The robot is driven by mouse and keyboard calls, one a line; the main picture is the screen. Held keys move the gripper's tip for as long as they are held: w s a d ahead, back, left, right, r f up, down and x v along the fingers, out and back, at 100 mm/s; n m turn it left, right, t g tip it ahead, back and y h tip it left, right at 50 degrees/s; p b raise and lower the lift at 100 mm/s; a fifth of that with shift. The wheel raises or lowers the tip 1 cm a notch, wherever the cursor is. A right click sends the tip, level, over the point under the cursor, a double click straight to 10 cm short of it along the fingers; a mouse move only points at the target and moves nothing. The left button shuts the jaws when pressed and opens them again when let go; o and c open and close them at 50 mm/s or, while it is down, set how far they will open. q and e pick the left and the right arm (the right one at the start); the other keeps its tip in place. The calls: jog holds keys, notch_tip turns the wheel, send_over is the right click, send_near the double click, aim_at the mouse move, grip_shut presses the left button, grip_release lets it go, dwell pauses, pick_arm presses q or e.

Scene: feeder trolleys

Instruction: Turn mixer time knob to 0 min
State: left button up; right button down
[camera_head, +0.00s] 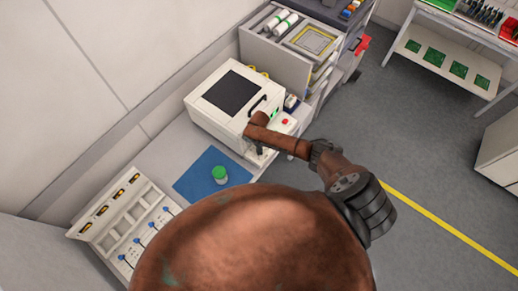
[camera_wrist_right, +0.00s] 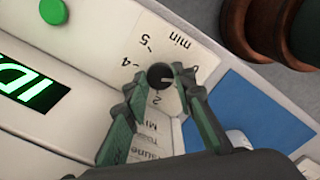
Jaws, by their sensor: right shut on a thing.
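The mixer (camera_head: 222,128) is a white box with a dark lid window, standing on the bench. In the right wrist view, its time knob (camera_wrist_right: 160,74) is small, round and black with a pale mark that points toward the right of the picture. The white dial panel (camera_wrist_right: 172,36) shows "5", "4", "2" and "min"; other marks are partly hidden by the fingers. My right gripper (camera_wrist_right: 162,84) is shut on the knob, one finger on each side. In the head view, my right gripper (camera_head: 259,150) is at the mixer's front. My left gripper is not in view.
A green-lidded jar (camera_head: 220,174) stands on a blue mat (camera_head: 192,185) in front of the mixer. A red button (camera_head: 285,121) is beside my right wrist. A white rack (camera_head: 108,217) is at the left. A lit green display (camera_wrist_right: 32,88) is near the knob.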

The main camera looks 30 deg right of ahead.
jog(key=shift+n, duration=0.3)
jog(key=c, duration=1.6)
grip_release()
notch_tip(320, 180, up, 12)
